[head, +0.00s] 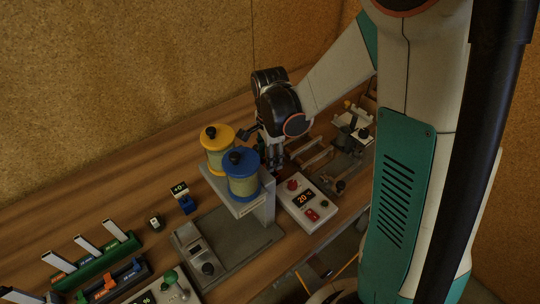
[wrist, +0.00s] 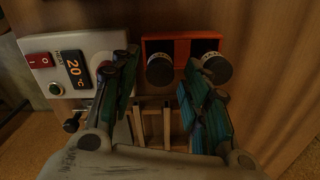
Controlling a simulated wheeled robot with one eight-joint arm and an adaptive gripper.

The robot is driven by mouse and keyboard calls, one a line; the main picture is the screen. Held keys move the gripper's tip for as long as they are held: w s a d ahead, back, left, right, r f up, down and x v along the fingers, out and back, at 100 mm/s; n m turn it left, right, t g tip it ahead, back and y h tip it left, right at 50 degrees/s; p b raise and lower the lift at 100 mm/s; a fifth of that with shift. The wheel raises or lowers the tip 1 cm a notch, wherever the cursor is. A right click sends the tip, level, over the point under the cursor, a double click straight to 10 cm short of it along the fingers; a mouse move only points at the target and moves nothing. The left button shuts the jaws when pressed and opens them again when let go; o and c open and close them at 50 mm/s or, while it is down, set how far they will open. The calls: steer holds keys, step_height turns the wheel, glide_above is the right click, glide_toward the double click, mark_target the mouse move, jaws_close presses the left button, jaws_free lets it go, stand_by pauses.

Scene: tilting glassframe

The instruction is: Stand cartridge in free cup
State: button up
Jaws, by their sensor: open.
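My gripper (wrist: 161,68) is open, with its two fingers apart in the wrist view and nothing seen held. It points down over the bench in the head view (head: 275,160), behind the stand with the canisters. An orange-red box (wrist: 182,46) lies beyond the fingertips. A black round-topped piece with a pale marked ring (wrist: 159,71) is at its left, between the fingers in the picture. A similar one (wrist: 217,69) is at its right, beyond the right finger. I cannot tell whether either is the cartridge. No free cup can be made out for certain.
A grey stand (head: 262,207) carries a yellow canister (head: 217,140) and a blue canister (head: 242,175) close to my gripper. A white control box (head: 325,217) reads 20 °C. Wooden rails (wrist: 148,125) lie below the fingers. Racks (head: 95,262) stand at the left.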

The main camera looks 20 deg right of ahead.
step_height(320, 180, up, 12)
steer(key=p, duration=0.4)
steer(key=s+r+n+t, duration=0.3)
steer(key=s+r+n, duration=0.1)
steer(key=s+n, duration=0.3)
steer(key=s+r+n+t, duration=0.4)
steer(key=s+n, duration=0.4)
steer(key=n, duration=0.2)
steer(key=shift+r, duration=0.75)
